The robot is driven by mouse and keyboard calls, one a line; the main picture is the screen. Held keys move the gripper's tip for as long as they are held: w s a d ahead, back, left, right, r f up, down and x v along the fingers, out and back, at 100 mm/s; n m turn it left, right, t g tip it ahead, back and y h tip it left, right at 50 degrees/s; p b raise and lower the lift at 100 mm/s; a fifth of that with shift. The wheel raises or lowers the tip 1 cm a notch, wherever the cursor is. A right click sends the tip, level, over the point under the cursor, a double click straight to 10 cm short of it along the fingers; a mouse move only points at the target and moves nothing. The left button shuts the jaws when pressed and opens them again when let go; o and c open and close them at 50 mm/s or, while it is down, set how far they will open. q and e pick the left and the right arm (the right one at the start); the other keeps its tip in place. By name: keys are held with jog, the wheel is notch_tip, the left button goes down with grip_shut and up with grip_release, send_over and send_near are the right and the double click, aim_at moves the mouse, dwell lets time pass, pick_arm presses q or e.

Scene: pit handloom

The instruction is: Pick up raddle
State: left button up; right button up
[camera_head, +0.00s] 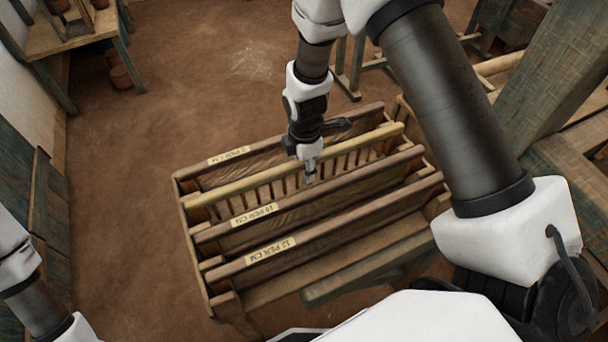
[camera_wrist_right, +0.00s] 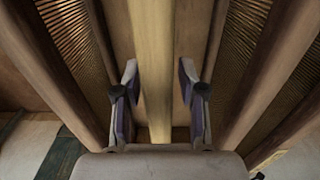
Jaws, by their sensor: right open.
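The raddle (camera_head: 250,183) is a pale yellow wooden bar with a row of pegs below it. It lies lengthwise in a slotted wooden rack (camera_head: 205,275), between darker labelled reeds. My right gripper (camera_head: 310,172) points down at the raddle near its middle. In the right wrist view the pale bar of the raddle (camera_wrist_right: 152,40) runs between the two open fingers (camera_wrist_right: 158,80), with a visible gap on each side. The part of the raddle behind the gripper is hidden in the head view. My left arm shows at the lower left, but its gripper is out of frame.
Reeds with paper labels, one at the back (camera_head: 240,160) and two in front (camera_head: 290,245), stand close beside the raddle. Heavy loom timbers (camera_head: 560,80) are at the right. A small table (camera_head: 70,38) stands at the upper left. The earthen floor (camera_head: 120,200) left of the rack is clear.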

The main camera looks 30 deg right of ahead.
aim_at(304, 185)
notch_tip(304, 185, down, 3)
jog(key=shift+w+f, duration=0.1)
grip_shut()
notch_tip(304, 185, up, 10)
jog(key=shift+a+r, duration=0.1)
jog(key=shift+r, duration=0.05)
dwell(0.4)
